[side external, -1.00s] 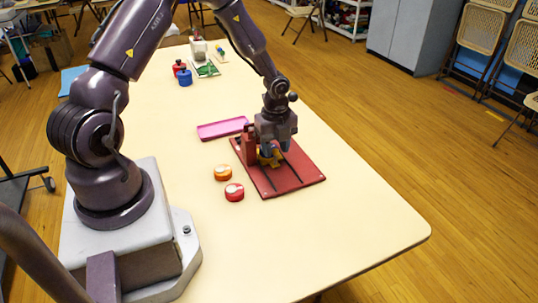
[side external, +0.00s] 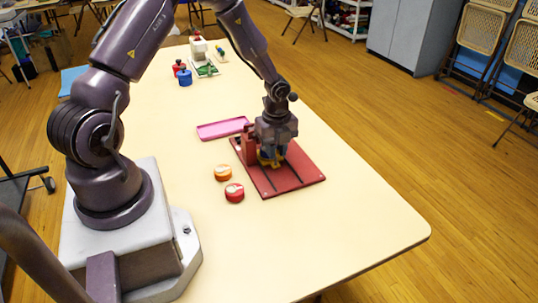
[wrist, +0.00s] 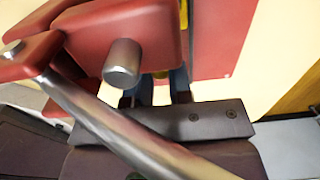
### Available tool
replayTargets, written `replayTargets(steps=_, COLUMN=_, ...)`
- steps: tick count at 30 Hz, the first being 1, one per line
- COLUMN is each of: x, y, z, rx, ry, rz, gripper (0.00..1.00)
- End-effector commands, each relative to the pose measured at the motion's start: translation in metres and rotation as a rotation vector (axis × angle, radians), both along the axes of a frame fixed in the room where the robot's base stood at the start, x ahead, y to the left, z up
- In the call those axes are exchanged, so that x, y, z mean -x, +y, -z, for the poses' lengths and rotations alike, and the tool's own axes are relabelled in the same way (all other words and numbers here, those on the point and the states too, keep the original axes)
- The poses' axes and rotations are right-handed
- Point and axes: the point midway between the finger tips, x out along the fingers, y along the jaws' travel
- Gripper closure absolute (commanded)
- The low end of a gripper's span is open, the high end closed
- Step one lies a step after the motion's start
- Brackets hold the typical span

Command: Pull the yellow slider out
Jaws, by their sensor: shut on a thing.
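The yellow slider (side external: 267,162) sits low on the red board (side external: 300,174), close to an upright red block (side external: 248,150). My gripper (side external: 271,157) points down over it with its blue fingers shut on the slider. The fingers and palm hide most of the slider. In the wrist view, only small bits of yellow (wrist: 184,14) show past a red part with a round metal pin (wrist: 122,63). A metal bar (wrist: 115,122) crosses that view in front of my gripper (wrist: 158,86).
A pink tray (side external: 222,129) lies behind the board. An orange round tub (side external: 223,173) and a red round tub (side external: 234,192) stand at its near left. Red and blue jars (side external: 185,78) stand farther back. The table's right front is clear.

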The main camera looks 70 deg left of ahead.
Motion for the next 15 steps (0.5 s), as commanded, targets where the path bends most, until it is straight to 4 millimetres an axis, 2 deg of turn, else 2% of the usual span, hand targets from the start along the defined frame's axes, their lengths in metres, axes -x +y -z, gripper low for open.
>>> replayTargets(steps=15, x=0.0, y=-0.04, z=0.0, rx=0.002, ry=0.0, rz=0.008, gripper=0.99)
